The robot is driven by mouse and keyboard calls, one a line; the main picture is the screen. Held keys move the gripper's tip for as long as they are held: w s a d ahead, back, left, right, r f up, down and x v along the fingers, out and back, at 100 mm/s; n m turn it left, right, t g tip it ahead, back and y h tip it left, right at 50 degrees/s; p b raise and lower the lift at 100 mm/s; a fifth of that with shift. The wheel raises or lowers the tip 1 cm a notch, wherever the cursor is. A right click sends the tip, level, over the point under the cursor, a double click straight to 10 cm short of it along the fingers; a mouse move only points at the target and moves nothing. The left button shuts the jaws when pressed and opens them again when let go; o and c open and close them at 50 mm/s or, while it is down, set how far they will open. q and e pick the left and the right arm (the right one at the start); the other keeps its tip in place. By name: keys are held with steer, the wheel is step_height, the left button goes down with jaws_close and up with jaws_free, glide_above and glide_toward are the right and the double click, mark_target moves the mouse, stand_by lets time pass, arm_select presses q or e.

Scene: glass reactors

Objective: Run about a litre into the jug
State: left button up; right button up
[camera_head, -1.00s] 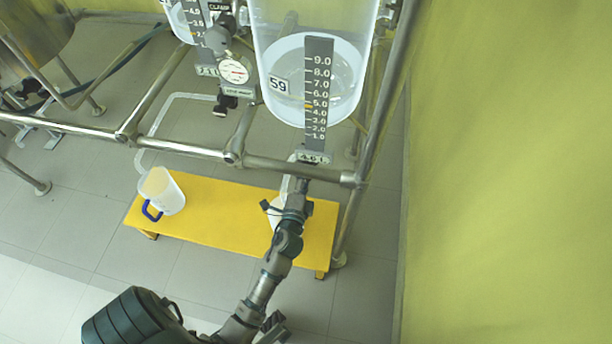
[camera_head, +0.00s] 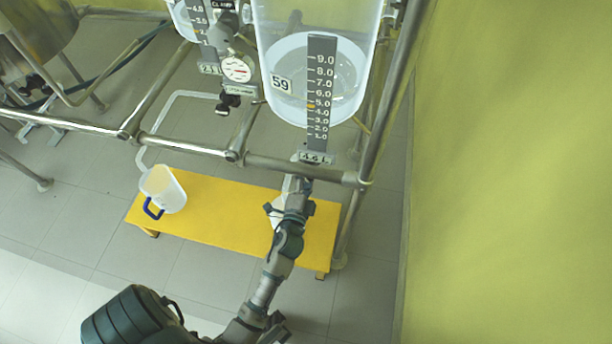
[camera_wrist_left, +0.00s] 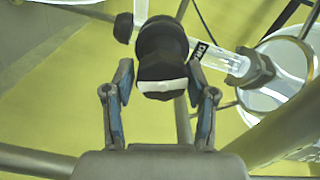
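The clear reactor vessel (camera_head: 345,105) tagged 59 holds liquid behind a grey scale (camera_head: 320,80) with an orange mark near 5. My left gripper (camera_head: 297,186) is under it, at the frame's lower rail. In the left wrist view, my left gripper (camera_wrist_left: 160,88) has its fingers apart on either side of a black valve knob (camera_wrist_left: 162,50) with a white stripe. I see gaps beside the knob. A glass drain tube (camera_wrist_left: 222,58) runs right from it. A white vessel (camera_head: 273,211), perhaps the jug, is mostly hidden behind my arm. My right gripper is out of view.
Another clear jug (camera_head: 165,192) with a blue handle stands on the left of the yellow bench (camera_head: 215,220). Metal rails (camera_head: 190,147) cross above the bench. A pressure gauge (camera_head: 236,68) hangs left of the vessel. A yellow-green wall (camera_head: 510,180) closes the right side.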

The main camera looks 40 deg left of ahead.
arm_select(q)
steer(key=shift+o, duration=1.3)
steer(key=shift+f, duration=0.25)
steer(key=shift+r, duration=0.15)
steer(key=shift+r, duration=0.1)
